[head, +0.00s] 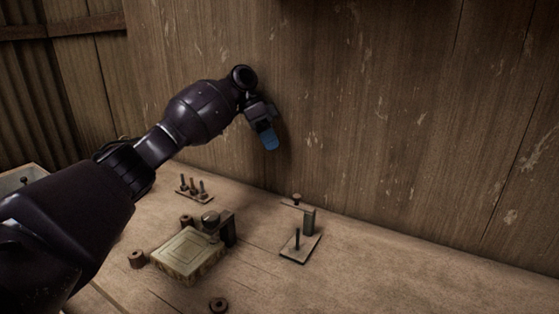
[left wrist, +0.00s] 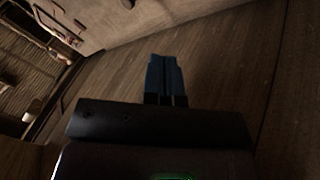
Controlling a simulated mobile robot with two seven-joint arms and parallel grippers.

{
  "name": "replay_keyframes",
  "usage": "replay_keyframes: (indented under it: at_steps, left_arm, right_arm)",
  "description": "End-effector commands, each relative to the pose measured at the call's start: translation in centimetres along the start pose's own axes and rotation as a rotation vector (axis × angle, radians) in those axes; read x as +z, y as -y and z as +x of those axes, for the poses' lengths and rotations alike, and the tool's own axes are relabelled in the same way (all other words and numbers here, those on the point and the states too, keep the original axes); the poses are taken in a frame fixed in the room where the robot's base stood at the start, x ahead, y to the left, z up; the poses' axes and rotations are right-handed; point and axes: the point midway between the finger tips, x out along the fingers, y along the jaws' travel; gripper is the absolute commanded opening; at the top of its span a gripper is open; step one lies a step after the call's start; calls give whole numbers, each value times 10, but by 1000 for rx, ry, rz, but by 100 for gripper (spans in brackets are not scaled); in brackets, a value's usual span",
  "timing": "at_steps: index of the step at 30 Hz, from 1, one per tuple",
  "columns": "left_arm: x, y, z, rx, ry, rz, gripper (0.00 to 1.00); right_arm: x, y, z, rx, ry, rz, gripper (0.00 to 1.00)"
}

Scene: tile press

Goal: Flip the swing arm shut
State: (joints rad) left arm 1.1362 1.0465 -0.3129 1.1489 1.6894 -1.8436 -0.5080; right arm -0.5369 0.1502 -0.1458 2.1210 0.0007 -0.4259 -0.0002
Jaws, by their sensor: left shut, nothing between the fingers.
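My left gripper (head: 269,141) is raised in front of the wooden wall, above the back of the bench and apart from everything on it. Its blue fingers are together and empty, as the left wrist view (left wrist: 165,78) also shows. Below it to the right, a small fixture (head: 300,249) has a flat plate, an upright pin and a grey post. A thin arm with a knob (head: 297,197) reaches left from this post's top. Left of it, a pale tile-like block (head: 187,250) has a dark post (head: 229,228) and a round knob at its back right corner. I cannot tell which is the swing arm.
A small rack with several pegs (head: 193,190) stands behind the block. Round brown pieces (head: 137,259) lie around it, one near the front edge (head: 218,304). A tray (head: 20,178) is at far left. The bench's right side is clear; the wall (head: 400,120) bounds the back.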

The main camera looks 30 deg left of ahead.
Motion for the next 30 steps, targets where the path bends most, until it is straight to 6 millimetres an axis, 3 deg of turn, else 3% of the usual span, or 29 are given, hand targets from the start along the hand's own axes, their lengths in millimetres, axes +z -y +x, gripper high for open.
replay_keyframes:
  at_steps: [9,16,21,30]
  left_arm:
    - [2,1,56,5,5,-1,0]
    - [2,1,96,5,4,-1,0]
    - [2,-19,103,0,1,2,0]
    - [4,-32,114,1,2,0,0]
  right_arm:
    - [13,1,1,0,23,2,30]
    - [12,1,3,-2,19,-1,30]
    - [-1,-1,5,-3,-6,-9,30]
    - [2,-1,4,-2,1,-9,30]
